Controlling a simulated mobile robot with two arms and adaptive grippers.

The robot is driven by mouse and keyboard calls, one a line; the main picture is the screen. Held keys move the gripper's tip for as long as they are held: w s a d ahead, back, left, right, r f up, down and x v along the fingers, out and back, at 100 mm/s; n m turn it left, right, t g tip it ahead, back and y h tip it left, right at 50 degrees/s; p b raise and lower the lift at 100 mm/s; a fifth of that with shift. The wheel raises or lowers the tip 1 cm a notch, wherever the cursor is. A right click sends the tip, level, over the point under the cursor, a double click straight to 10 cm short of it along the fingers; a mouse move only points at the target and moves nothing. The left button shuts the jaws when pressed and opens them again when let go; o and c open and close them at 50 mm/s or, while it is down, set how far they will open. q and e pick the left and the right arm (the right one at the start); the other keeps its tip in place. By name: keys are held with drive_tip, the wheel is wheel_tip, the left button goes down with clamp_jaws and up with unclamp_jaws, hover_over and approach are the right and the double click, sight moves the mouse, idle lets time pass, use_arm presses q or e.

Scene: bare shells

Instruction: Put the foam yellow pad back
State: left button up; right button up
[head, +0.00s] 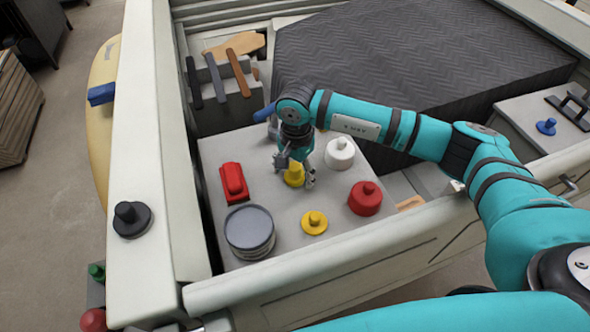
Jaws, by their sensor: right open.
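My left gripper is not in view.
Around the yellow pieces are a red block (233,184), a grey tin (249,232), a red knobbed piece (365,198) and a white one (340,153). A large black ribbed box (430,60) stands behind. Pale walls (330,262) edge the area.

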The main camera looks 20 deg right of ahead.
sight(296, 167)
drive_tip(key=shift+r, duration=0.35)
wheel_tip(296, 167, up, 11)
drive_tip(key=b, duration=0.3)
drive_tip(key=shift+f+b, duration=0.2)
drive_tip(key=shift+b, duration=0.2)
drive_tip(key=shift+s+r, duration=0.1)
drive_tip(key=shift+r, duration=0.4)
